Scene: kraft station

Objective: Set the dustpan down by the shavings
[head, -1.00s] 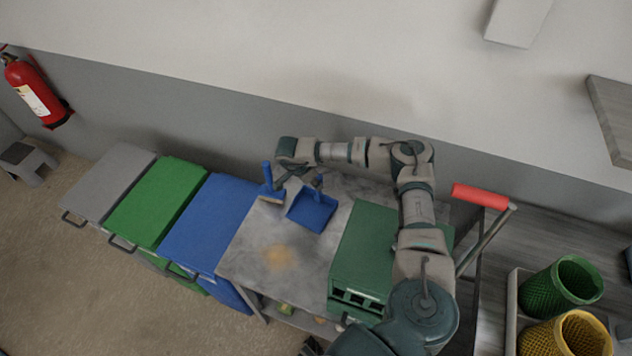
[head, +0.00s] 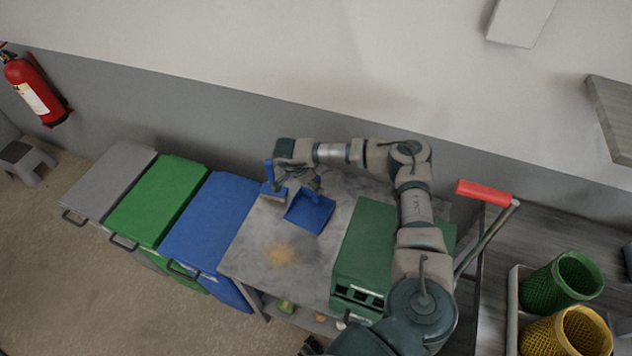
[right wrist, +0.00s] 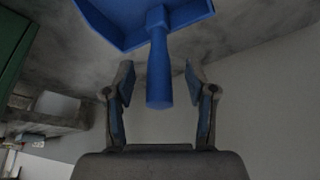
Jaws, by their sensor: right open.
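The blue dustpan (head: 310,212) lies on the grey top of the cart (head: 243,262), its handle toward the wall. The shavings (head: 282,253) are a small tan patch on the same top, nearer the front than the dustpan and apart from it. My right gripper (head: 303,183) is at the handle end of the dustpan. In the right wrist view my right gripper (right wrist: 158,85) is open, with one finger on each side of the blue handle (right wrist: 159,70) and a gap on both sides. My left gripper is not in view.
A blue brush (head: 272,188) stands just left of the dustpan. A green box (head: 365,245) occupies the cart's right side. Grey, green and blue bins (head: 212,225) stand left of the cart. The top around the shavings is clear.

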